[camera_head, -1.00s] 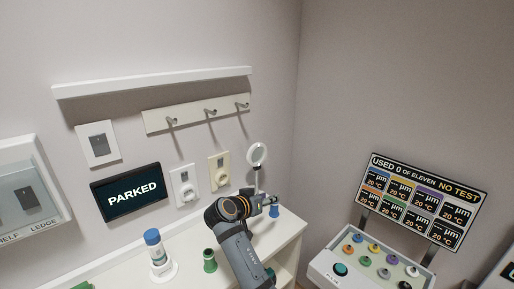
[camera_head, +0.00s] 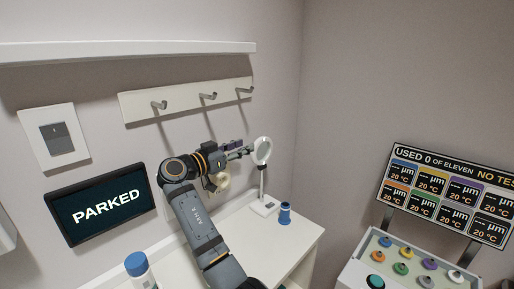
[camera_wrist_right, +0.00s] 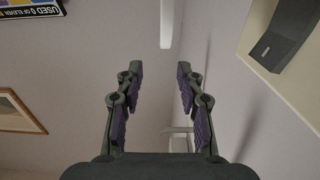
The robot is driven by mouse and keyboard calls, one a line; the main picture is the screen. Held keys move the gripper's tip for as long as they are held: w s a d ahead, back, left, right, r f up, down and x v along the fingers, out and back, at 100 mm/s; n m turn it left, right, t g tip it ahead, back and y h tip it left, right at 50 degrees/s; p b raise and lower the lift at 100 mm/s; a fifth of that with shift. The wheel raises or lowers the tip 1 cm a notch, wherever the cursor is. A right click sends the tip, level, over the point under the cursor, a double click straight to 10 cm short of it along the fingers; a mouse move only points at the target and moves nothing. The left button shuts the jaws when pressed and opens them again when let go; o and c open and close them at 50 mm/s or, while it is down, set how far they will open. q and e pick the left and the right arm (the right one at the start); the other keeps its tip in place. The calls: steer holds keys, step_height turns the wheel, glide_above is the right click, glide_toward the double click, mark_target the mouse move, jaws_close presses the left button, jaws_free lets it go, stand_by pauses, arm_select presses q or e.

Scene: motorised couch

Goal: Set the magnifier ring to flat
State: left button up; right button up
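The magnifier ring (camera_head: 262,151) is a white ring on a thin upright stem, with a white base (camera_head: 265,206) on the white counter. In the head view the ring stands upright, facing outward. My right gripper (camera_head: 246,150) is at ring height, just left of the ring. In the right wrist view the fingers (camera_wrist_right: 159,90) are spread, with nothing between the pads. A white bar (camera_wrist_right: 166,24) shows ahead of the fingertips; it looks like the ring edge-on, but I cannot be sure. My left gripper is out of view.
A blue spool-like object (camera_head: 285,214) stands right of the magnifier base. A hook rail (camera_head: 190,99) and a cream wall plate (camera_head: 219,182) are behind my right arm. A blue-capped bottle (camera_head: 138,268) stands at front left. A button console (camera_head: 400,262) is at right.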

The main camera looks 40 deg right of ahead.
mark_target(257, 141)
steer(key=d+p, duration=0.1)
steer(key=d, duration=0.2)
steer(key=w+d+p, duration=0.1)
steer(key=d, duration=0.3)
steer(key=d+p, duration=0.2)
steer(key=d, duration=0.1)
steer(key=shift+w+d+f, duration=0.15)
steer(key=shift+w+f, duration=0.15)
steer(key=shift+w, duration=0.05)
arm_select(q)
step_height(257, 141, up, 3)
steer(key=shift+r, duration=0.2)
arm_select(e)
steer(key=shift+d, duration=0.1)
steer(key=shift+f, duration=0.1)
steer(key=shift+c, duration=0.4)
jaws_close()
